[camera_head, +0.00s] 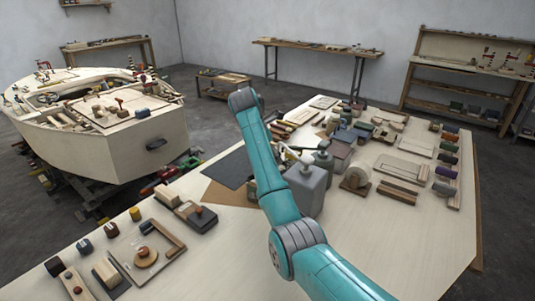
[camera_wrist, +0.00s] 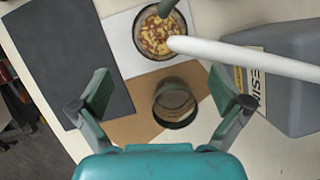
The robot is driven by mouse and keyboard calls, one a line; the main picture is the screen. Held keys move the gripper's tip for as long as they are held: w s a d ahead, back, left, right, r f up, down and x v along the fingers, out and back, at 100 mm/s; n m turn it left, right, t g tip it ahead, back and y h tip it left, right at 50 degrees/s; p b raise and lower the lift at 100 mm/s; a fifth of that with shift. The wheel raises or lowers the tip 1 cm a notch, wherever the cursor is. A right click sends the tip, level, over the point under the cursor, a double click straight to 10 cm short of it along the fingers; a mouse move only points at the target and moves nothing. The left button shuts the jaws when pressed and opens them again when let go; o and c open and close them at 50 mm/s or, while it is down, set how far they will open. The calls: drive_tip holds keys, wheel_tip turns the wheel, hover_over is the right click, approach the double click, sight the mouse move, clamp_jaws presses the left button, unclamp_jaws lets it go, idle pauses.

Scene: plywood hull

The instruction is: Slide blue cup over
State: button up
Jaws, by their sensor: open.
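In the wrist view, a round, dark-rimmed cup (camera_wrist: 176,101) stands on a brown sheet (camera_wrist: 136,126). Its inside looks brown and its wall partly see-through; I see no clear blue on it. My gripper (camera_wrist: 160,90) is open, with one finger to the left of the cup and one to the right, both apart from it in the picture. I cannot tell the height of the fingers over the sheet. In the head view my arm hides the cup, and I cannot make out my gripper there.
A round container with yellow and red bits (camera_wrist: 160,32) sits behind the cup on a white sheet. A white tube (camera_wrist: 240,56) crosses from a grey resin jug (camera_wrist: 290,90) at right. A dark mat (camera_wrist: 62,60) lies left. Several tools and blocks cover the workbench (camera_head: 245,265).

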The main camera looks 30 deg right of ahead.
drive_tip(key=x, duration=0.9)
drive_tip(key=shift+f, duration=0.35)
drive_tip(key=c, duration=1.3)
